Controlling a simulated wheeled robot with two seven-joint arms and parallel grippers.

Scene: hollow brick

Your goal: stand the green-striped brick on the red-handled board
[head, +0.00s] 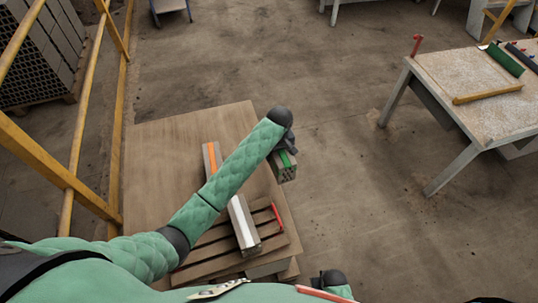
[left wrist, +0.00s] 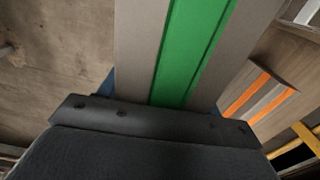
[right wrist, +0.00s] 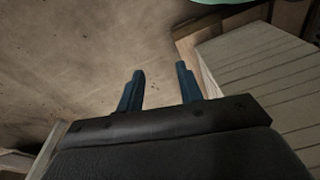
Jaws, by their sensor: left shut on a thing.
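My left gripper (head: 285,146) is shut on the green-striped brick (head: 285,172), held to the right of the wooden table's edge in the head view. The brick's grey face and green stripe fill the upper middle of the left wrist view (left wrist: 190,45). A slatted wooden board (head: 215,251) with a red handle (head: 277,215) lies at the table's near end, partly hidden by my left arm.
An orange-striped brick (head: 210,156) lies on the table (head: 160,150), also seen in the left wrist view (left wrist: 262,92). The table's far left part is bare. A yellow railing (head: 55,165) runs along the left. A workbench (head: 450,75) with tools stands at the right.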

